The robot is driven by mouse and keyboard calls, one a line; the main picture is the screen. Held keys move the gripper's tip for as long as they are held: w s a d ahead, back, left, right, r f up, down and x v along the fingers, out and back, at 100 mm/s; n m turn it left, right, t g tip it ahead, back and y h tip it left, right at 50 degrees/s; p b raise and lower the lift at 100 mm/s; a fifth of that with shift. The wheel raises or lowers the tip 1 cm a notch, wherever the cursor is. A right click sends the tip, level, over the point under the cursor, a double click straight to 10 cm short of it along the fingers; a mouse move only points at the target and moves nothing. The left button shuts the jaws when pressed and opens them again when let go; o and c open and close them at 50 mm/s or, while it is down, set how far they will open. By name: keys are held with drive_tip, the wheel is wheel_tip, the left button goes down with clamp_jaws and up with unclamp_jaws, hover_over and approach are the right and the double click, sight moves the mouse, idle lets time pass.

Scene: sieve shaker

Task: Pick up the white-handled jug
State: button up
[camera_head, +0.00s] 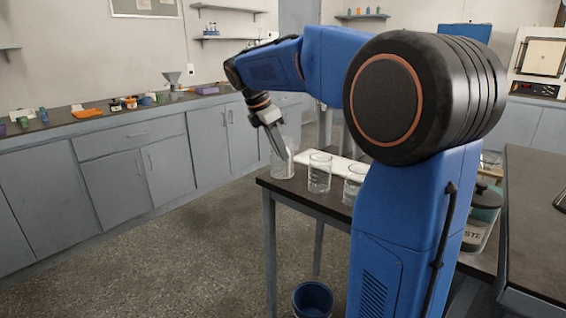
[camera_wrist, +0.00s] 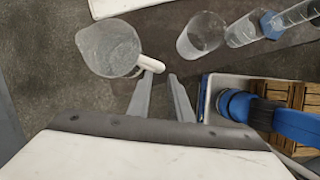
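The clear glass jug (camera_head: 282,170) stands at the left end of the dark bench in the head view. In the wrist view, the jug (camera_wrist: 106,48) is at upper left, with its white handle (camera_wrist: 150,64) pointing right and down toward my fingers. My gripper (camera_wrist: 162,78) is open, its two fingers apart. The handle's end lies just ahead of the gap, nearer the left fingertip; I cannot tell whether they touch. In the head view my gripper (camera_head: 281,150) reaches down over the jug, hiding part of its rim and handle.
A clear beaker (camera_head: 319,173) stands to the right of the jug, with another beaker (camera_head: 353,184) further right. A white flat board (camera_head: 340,167) lies behind them. A blue bin (camera_head: 312,299) is on the floor below the bench (camera_head: 280,184). The jug is close to the bench's left edge.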

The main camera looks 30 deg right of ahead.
sight(287, 177)
drive_tip(key=shift+x, duration=3.05)
clamp_jaws()
